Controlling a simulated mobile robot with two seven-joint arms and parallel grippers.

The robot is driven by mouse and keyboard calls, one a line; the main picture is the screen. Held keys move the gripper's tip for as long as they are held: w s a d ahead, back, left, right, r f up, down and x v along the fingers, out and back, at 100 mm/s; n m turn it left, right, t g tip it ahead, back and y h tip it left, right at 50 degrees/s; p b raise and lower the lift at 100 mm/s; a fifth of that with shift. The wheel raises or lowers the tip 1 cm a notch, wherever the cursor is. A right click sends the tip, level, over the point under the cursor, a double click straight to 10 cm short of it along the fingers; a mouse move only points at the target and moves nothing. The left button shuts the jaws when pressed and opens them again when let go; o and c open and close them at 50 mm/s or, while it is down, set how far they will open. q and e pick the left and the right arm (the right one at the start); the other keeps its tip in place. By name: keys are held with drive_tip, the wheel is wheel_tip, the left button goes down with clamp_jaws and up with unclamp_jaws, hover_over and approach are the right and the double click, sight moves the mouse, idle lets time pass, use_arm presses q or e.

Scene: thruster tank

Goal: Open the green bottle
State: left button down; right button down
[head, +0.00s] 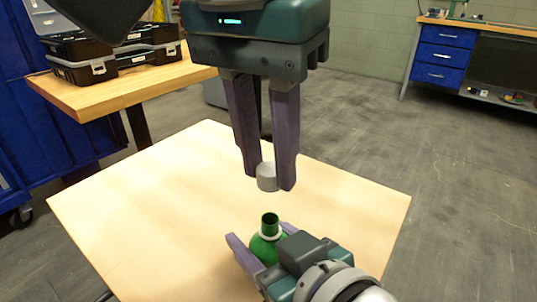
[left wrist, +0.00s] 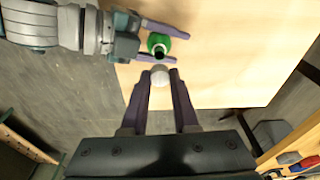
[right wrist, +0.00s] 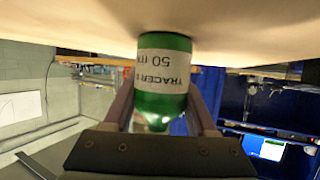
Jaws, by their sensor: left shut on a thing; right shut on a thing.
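The green bottle (head: 266,247) stands upright on the light wooden table (head: 150,200), its dark open mouth facing up. My right gripper (head: 258,244) is shut on the bottle's body from the front. The right wrist view shows the bottle (right wrist: 161,85) between the fingers, with a white label. My left gripper (head: 267,172) points down above the bottle and is shut on a grey-white cap (head: 266,177). The cap is apart from the bottle neck, with a clear gap below it. The left wrist view also shows the cap (left wrist: 159,76) between the fingertips and the bottle (left wrist: 160,42) beyond.
Black cases (head: 115,55) sit on a wooden-topped bench (head: 130,88) at the back left. A blue drawer unit (head: 443,55) stands at the far right. The table around the bottle is bare.

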drive_tip(key=shift+c, duration=0.6)
unclamp_jaws()
